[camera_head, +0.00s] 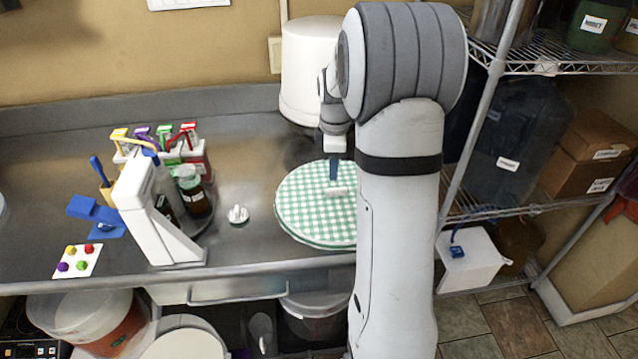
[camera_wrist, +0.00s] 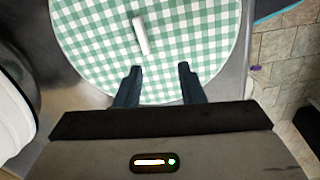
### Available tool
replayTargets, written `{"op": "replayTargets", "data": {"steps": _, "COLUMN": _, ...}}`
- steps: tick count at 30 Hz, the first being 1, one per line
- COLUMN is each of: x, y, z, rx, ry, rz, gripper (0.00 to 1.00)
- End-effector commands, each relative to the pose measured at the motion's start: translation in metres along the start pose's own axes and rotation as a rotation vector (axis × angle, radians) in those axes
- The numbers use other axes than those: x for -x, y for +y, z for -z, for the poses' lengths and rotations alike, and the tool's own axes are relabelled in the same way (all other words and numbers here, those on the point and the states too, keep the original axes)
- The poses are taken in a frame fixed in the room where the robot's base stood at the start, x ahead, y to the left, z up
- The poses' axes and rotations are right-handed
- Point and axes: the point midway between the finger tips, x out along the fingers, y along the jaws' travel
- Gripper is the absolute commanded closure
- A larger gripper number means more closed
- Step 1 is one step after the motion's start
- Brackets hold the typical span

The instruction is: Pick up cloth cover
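The cloth cover (camera_head: 305,205) is a round green-and-white checked piece lying flat on the metal counter, partly hidden behind my arm in the head view. A small white bar-shaped handle (camera_head: 341,191) sits on top of it. In the wrist view the cloth cover (camera_wrist: 95,60) fills the upper middle, with the white handle (camera_wrist: 140,36) standing out near its centre. My gripper (camera_wrist: 157,70) is open and empty, its two dark fingers apart over the near part of the cloth. The handle lies beyond the fingertips, slightly left of the gap between them. In the head view one blue fingertip shows close to the handle.
A white bucket (camera_head: 310,70) stands behind the cloth cover against the wall. A small white knobbed piece (camera_head: 238,214) lies left of it. Brown jars (camera_head: 194,191) and a white stand (camera_head: 158,215) are further left. A wire shelf (camera_head: 560,60) rises on the right.

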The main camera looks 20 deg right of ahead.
Motion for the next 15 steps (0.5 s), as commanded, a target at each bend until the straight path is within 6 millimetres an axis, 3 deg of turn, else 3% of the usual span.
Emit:
{"op": "replayTargets", "data": {"steps": 6, "x": -0.027, "y": 0.027, "z": -0.014, "rx": 0.133, "ry": -0.002, "rz": 0.028, "gripper": 0.65}}
{"op": "replayTargets", "data": {"steps": 15, "x": -0.058, "y": 0.029, "z": -0.014, "rx": 0.148, "ry": -0.002, "rz": 0.033, "gripper": 0.65}}
